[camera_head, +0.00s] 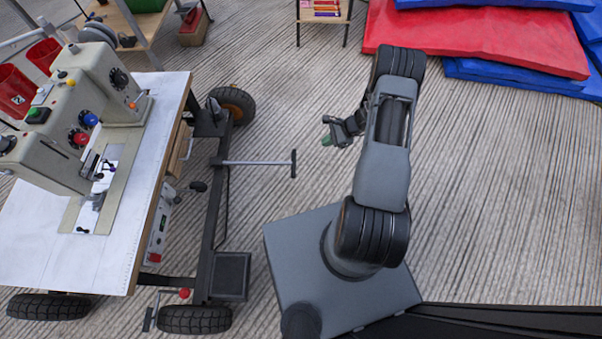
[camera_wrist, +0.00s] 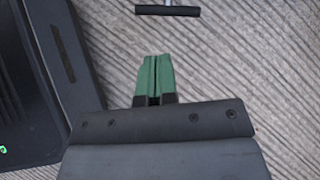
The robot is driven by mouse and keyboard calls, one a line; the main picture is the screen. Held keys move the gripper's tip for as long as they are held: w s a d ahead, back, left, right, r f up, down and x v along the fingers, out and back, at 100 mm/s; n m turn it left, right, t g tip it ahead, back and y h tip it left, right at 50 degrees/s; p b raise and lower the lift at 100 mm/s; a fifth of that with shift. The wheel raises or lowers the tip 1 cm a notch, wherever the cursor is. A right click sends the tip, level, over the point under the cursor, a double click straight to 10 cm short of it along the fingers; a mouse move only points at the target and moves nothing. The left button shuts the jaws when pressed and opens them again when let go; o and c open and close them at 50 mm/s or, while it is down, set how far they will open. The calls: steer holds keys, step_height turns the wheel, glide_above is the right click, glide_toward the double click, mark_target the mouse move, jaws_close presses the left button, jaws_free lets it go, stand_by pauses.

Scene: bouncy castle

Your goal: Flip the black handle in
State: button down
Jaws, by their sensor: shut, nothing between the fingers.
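A black handle (camera_head: 294,163) forms the crossbar at the end of a grey metal rod that sticks out to the right from the wheeled sewing-machine cart. It also shows at the top of the wrist view (camera_wrist: 168,11). My gripper (camera_head: 327,141) is to the right of the handle and a little farther back in the head view, apart from it. In the wrist view my gripper's green fingers (camera_wrist: 154,80) are together, with nothing between them, and a gap of floor separates them from the handle.
The cart's white table (camera_head: 140,228) carries a beige sewing machine (camera_head: 75,110). A smaller black knob (camera_head: 198,187) and a red-tipped lever (camera_head: 184,293) are on the cart's side. Red and blue mats (camera_head: 480,40) lie at the back right. Ribbed floor around the handle is clear.

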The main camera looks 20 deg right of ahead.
step_height(320, 180, down, 9)
steer(key=s+m+b, duration=0.1)
steer(key=m, duration=0.1)
steer(key=shift+s+d+t+b, duration=0.35)
steer(key=shift+t+b, duration=0.05)
steer(key=shift+a+f, duration=0.1)
steer(key=a+r+b+x, duration=0.1)
steer(key=b+x, duration=0.4)
steer(key=x, duration=0.8)
steer(key=shift+w+a+r, duration=0.25)
steer(key=shift+a+r, duration=0.1)
steer(key=shift+a, duration=0.05)
